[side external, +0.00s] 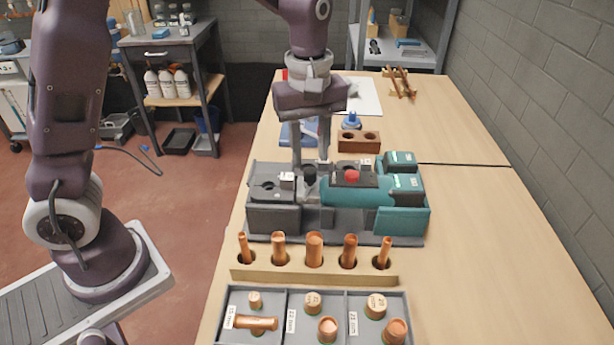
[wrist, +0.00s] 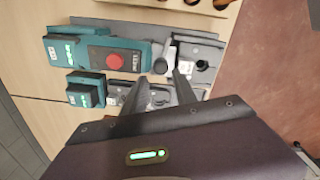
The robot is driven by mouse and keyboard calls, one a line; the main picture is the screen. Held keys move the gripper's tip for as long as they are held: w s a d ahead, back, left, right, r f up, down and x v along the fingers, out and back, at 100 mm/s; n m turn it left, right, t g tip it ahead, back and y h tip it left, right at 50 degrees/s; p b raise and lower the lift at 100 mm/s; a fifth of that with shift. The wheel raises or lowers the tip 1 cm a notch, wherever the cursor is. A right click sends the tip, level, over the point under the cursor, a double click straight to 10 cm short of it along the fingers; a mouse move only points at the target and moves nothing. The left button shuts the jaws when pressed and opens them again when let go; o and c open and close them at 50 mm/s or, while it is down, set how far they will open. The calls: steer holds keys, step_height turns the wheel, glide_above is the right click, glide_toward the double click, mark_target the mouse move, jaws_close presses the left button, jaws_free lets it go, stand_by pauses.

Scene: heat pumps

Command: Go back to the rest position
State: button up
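My gripper (side external: 310,160) points straight down above the teal and grey machine (side external: 405,213), near its middle. Its two fingers are apart with nothing visible held between them. In the wrist view the gripper (wrist: 162,78) also shows separated fingers, over the grey part of the machine. A red button (wrist: 115,61) sits on the teal body, to the left of the fingers in that view. I cannot tell the exact height of the fingertips above the machine.
A wooden rack (side external: 314,274) with several upright copper pieces stands in front of the machine. A grey compartment tray (side external: 284,318) with copper fittings lies nearer. A brown block with holes (side external: 359,142) and a blue item (side external: 352,121) are behind. The table's right side is clear.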

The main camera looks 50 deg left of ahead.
steer(key=shift+s+d+r, duration=0.1)
steer(key=shift+d+r, duration=0.2)
steer(key=shift+r, duration=0.25)
steer(key=shift+s+r, duration=0.3)
steer(key=shift+r, duration=0.55)
steer(key=s+a+r+m+t, duration=0.1)
steer(key=s+r+m+t, duration=0.2)
steer(key=s+m, duration=0.5)
steer(key=s+a+r+m+t, duration=0.15)
steer(key=s+r+m, duration=0.3)
steer(key=s, duration=0.85)
steer(key=m+g, duration=0.5)
steer(key=m, duration=0.6)
glide_above(310, 170)
steer(key=shift+n, duration=0.25)
step_height(310, 170, down, 8)
steer(key=shift+r, duration=0.1)
step_height(310, 170, down, 7)
steer(key=shift+r, duration=0.15)
steer(key=shift+f, duration=0.3)
